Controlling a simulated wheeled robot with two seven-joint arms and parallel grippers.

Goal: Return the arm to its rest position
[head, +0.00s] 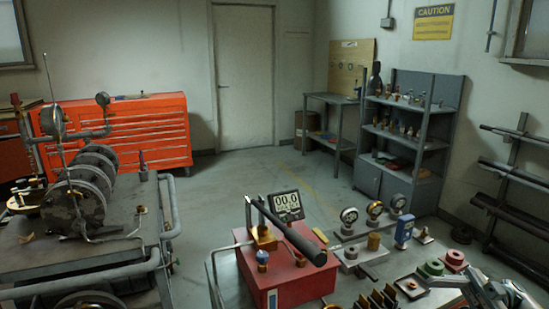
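My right gripper (490,293) shows as grey metal parts at the bottom right corner, over the right end of the workbench (345,285). It is partly cut off by the frame edge, and I cannot tell whether its fingers are open or shut. No held thing can be made out there. My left gripper is not in view. The flanged valve assembly (78,203) stands on a metal cart (110,250) at the left, with a round gauge on top.
Open floor (240,185) lies behind, before a red tool cabinet (140,130).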

